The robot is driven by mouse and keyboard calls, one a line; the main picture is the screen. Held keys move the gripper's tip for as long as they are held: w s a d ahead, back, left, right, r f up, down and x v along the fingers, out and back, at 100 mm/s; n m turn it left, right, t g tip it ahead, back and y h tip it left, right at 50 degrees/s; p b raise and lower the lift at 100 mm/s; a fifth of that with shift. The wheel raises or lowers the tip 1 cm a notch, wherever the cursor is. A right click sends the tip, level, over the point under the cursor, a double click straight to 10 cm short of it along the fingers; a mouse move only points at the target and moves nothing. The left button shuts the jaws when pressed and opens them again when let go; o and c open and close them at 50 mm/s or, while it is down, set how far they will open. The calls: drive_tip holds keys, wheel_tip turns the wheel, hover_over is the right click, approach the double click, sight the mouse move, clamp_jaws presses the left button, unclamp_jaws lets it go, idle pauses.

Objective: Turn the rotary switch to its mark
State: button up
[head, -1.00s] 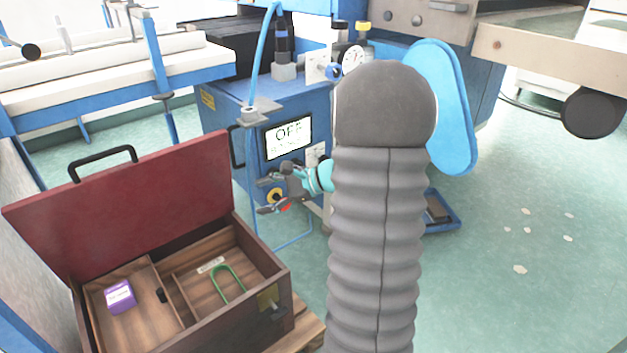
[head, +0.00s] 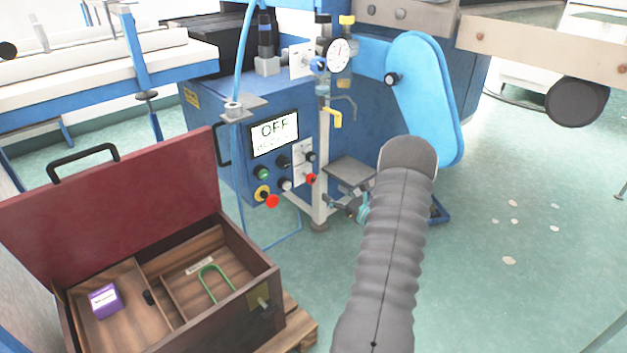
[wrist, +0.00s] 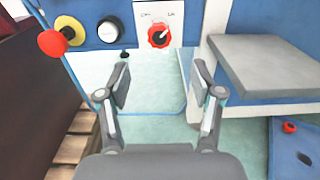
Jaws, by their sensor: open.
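The rotary switch is a red knob (wrist: 158,36) on a white label plate (wrist: 146,14) at the top of the wrist view. Its pointer appears tilted toward the upper right; the small labels are hard to read. In the head view the red switch (head: 311,179) sits low on the blue machine's panel. My gripper (wrist: 161,82) is open and empty, its fingers spread below the switch in the wrist view and not touching it. In the head view my gripper (head: 346,208) is low and right of the switch, partly hidden by my arm.
A grey plate (wrist: 275,65) juts out at right. The display (head: 274,133) reads OFF. An open wooden box (head: 240,305) stands at left; the floor at right is mostly clear.

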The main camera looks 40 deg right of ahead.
sight(313, 180)
drive_tip(key=w, duration=0.7)
drive_tip(key=w+a, duration=0.1)
drive_tip(key=w, duration=0.3)
drive_tip(key=shift+d, duration=0.1)
drive_tip(key=c, duration=1.2)
